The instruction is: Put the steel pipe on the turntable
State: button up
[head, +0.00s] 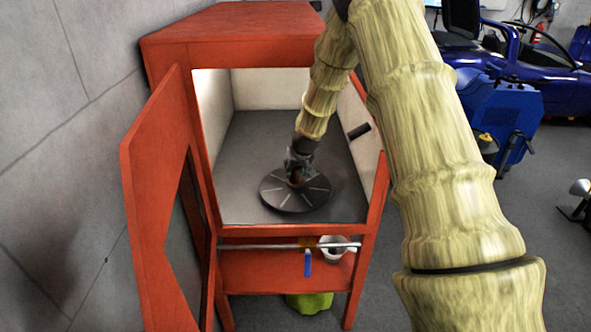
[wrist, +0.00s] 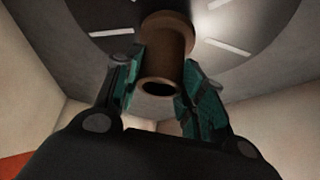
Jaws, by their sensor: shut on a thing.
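The steel pipe (wrist: 166,50) looks brown and short, with a wider rim at its far end and a dark hollow opening at its near end. My gripper (wrist: 158,72) is shut on it, with teal pads on either side. In the head view my gripper (head: 298,166) is low inside the red cabinet, over the middle of the turntable (head: 318,192), and mostly hides the pipe. The turntable is a dark round disc with pale radial marks; it also shows behind the pipe in the wrist view (wrist: 88,18). I cannot tell whether the pipe touches it.
The red cabinet (head: 235,55) surrounds my forearm with side walls and a top. Its door (head: 150,190) stands open at left. The grey cabinet floor around the turntable is clear.

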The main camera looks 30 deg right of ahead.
jog(key=shift+d+f, duration=0.1)
jog(key=shift+f, duration=0.45)
jog(key=shift+r, duration=0.1)
jog(key=shift+f, duration=0.2)
jog(key=o, duration=1.3)
jog(key=shift+r, duration=0.1)
jog(key=shift+s+r, duration=0.15)
jog(key=shift+r, duration=0.2)
jog(key=b+v, duration=0.1)
jog(key=v, duration=1)
jog(key=shift+s+r+b, duration=0.1)
jog(key=shift+s+b, duration=0.1)
jog(key=shift+b, duration=0.2)
